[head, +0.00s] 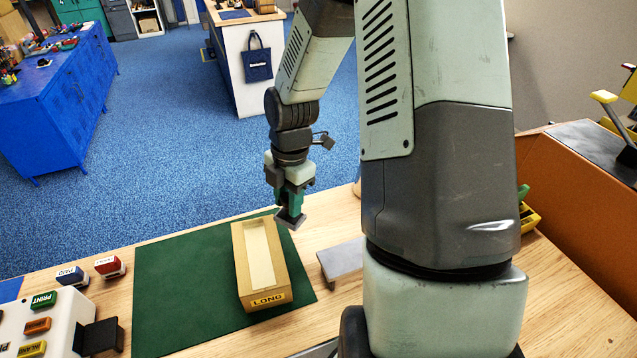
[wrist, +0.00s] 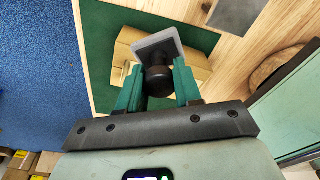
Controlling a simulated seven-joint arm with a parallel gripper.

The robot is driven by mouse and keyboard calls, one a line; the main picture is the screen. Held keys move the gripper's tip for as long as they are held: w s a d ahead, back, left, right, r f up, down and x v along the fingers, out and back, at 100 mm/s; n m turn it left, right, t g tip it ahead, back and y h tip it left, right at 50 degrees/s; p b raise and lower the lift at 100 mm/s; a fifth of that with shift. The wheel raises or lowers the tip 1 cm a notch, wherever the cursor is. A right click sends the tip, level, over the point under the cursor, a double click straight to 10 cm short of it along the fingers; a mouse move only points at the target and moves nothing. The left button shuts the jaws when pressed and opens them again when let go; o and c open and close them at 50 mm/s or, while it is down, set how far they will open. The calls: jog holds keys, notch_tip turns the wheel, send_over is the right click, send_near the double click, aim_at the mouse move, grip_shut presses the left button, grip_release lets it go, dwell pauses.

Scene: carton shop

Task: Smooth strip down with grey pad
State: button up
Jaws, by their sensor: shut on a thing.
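A brown carton (head: 284,278) marked LONG lies on the green mat (head: 180,292), with a pale strip (head: 259,256) along its top. My gripper (head: 291,209) is above the carton's far right end, shut on the black knob (wrist: 157,79) of the grey pad (head: 291,220). The pad also shows in the wrist view (wrist: 158,44), beyond the green fingers and in front of part of the carton (wrist: 130,40). The pad looks raised and apart from the strip in the head view. The wrist view hides most of the strip behind the pad and gripper.
A grey stand (head: 341,260) is right of the mat, close to my arm. Stamps marked PAID (head: 71,275) and a red one (head: 110,267) stand left of the mat. A white rack (head: 50,318) holds several more stamps. The mat's left part is clear.

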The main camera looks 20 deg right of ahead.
jog(key=s+a+r+n, duration=0.2)
jog(key=s+a+n, duration=0.7)
jog(key=shift+n+g+h, duration=0.4)
jog(key=shift+s+a+f, duration=0.1)
jog(key=shift+s+f, duration=0.15)
jog(key=shift+f, duration=1.05)
jog(key=shift+s+f, duration=0.2)
jog(key=shift+f, duration=1.05)
jog(key=shift+f, duration=0.4)
jog(key=shift+w, duration=0.2)
jog(key=shift+w, duration=1.05)
jog(key=shift+w, duration=0.1)
jog(key=shift+w+d, duration=0.2)
jog(key=shift+w, duration=0.8)
jog(key=shift+w, duration=0.15)
